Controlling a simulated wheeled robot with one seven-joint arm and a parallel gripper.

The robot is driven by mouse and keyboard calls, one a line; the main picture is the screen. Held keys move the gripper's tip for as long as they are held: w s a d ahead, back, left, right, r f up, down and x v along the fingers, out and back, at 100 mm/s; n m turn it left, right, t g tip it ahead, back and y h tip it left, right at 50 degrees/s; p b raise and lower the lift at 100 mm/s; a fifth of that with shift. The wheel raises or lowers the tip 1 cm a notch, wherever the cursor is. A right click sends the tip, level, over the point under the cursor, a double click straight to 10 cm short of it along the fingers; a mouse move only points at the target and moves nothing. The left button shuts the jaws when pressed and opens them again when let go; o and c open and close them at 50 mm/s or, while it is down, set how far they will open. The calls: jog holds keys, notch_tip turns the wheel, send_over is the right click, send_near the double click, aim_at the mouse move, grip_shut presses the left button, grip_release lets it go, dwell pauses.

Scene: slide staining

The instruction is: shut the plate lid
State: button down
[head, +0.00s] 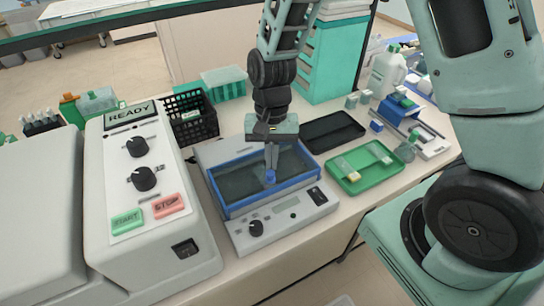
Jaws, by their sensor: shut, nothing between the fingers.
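The plate is a light grey bench device (285,222) with a black knob and a small display on its front panel. A blue-framed, see-through dark lid (222,197) lies low over its top and looks about flat; I cannot tell whether it is fully seated. My gripper (270,174) points down over the middle of the lid, its fingers shut and empty. A small blue piece shows at the fingertips; I cannot tell whether it is part of the lid or of the fingers. Contact with the lid is also unclear.
A grey machine (135,190) with START and STOP buttons stands close on the left. A black basket (190,117) is behind. A black tray (332,131) and a green tray (364,167) holding small items lie to the right. Bottles and a teal rack stand farther back.

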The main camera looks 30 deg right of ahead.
jog(key=shift+s+f, duration=0.1)
jog(key=shift+s, duration=0.15)
jog(key=shift+w+r+p, duration=0.1)
jog(key=shift+r+p, duration=0.45)
jog(key=shift+r, duration=0.05)
jog(key=p+v, duration=0.7)
jog(key=v, duration=0.2)
jog(key=shift+w+p, duration=0.25)
jog(key=shift+p, duration=0.15)
jog(key=s+a+r+n+t+b, duration=0.1)
jog(key=s+a+n+b, duration=0.3)
jog(key=s, duration=0.5)
jog(key=s+a+r+n+t+b, duration=0.1)
jog(key=s+a+r+n+b, duration=0.1)
jog(key=s+a+n+b, duration=0.3)
jog(key=s+n+b, duration=0.1)
jog(key=s+n, duration=0.3)
jog(key=shift+s+h, duration=0.35)
jog(key=shift+h, duration=0.05)
